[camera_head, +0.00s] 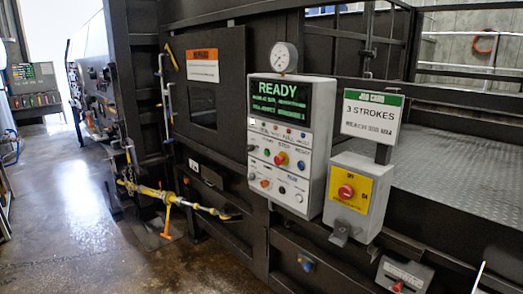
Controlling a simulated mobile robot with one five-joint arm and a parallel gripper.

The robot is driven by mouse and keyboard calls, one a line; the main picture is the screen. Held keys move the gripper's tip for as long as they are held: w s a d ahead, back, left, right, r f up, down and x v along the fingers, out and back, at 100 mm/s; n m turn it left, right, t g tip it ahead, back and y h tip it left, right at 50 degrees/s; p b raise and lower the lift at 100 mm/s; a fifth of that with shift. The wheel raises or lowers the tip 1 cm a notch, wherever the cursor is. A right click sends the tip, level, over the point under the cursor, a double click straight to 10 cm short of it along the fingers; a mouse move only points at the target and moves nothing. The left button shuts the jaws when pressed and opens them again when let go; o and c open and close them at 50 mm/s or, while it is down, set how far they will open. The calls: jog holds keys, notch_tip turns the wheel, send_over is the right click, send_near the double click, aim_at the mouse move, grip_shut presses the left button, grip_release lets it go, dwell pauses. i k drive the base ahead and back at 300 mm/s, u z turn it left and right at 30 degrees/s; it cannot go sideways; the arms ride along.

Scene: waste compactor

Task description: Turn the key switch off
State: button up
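A grey control panel (318,140) is mounted on the dark compactor, with a lit green READY display (280,102). Below the display are small lamps, a red button (281,158), a blue button (301,165) and several small knobs. One small dark round control (282,190) sits in the bottom row. The key switch is too small to single out among these, and its position cannot be read. To the right, a grey box (371,220) carries a red rotary knob (346,191) on a yellow plate. My gripper is not in view.
A round gauge (284,57) stands above the panel. A white job card (371,118) reads "3 STROKES". A yellow bar (165,196) sticks out at the left, in front of the compactor. A small grey box with a red control (405,273) sits low right. Open floor (65,235) lies left.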

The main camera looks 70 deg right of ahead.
aim_at(250, 148)
jog(key=z, duration=0.3)
jog(key=i, duration=1)
jog(key=z, duration=0.05)
